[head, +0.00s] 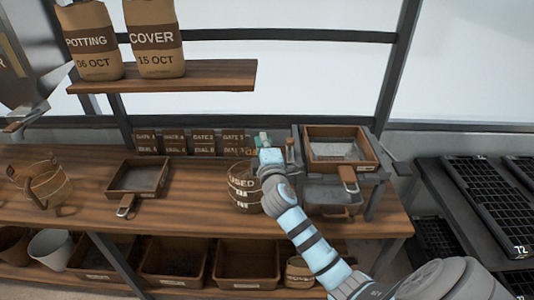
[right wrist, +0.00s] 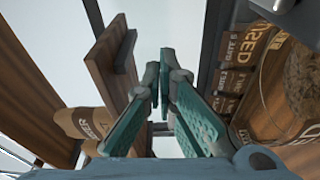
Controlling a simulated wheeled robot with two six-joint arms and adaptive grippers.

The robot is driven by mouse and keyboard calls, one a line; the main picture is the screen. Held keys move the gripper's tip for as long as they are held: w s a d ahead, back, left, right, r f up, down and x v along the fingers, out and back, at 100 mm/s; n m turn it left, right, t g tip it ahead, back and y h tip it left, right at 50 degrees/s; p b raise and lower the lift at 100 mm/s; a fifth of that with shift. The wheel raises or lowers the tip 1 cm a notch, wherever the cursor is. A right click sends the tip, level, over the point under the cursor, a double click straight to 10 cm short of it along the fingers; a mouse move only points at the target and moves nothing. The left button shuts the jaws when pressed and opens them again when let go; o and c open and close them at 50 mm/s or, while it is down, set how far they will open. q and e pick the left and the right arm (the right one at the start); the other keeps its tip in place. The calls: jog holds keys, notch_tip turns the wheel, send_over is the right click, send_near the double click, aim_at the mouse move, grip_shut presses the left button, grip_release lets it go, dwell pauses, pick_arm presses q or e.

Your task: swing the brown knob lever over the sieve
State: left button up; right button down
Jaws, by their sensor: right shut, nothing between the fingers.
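The sieve (head: 312,158) is a wooden-framed box with a mesh floor. It sits on a grey stand at the right end of the bench. A small brown upright piece (head: 290,150) at the stand's left side may be the knob lever; it is too small to tell. My right gripper (head: 262,138) is left of that piece, apart from the sieve, above the bench's back edge. Its teal fingers (right wrist: 163,78) are shut and empty in the right wrist view. My left gripper is not in view.
A round container marked USED (head: 243,188) stands just below my right gripper; it also shows in the right wrist view (right wrist: 262,100). A shallow tray (head: 138,178) lies left. Black seed trays (head: 490,200) are at right.

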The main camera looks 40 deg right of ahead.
aim_at(290, 149)
jog(key=s+d, duration=0.2)
jog(key=s, duration=0.1)
jog(key=shift+s+d+f+p, duration=0.15)
jog(key=shift+d+p, duration=0.15)
jog(key=shift+d, duration=0.05)
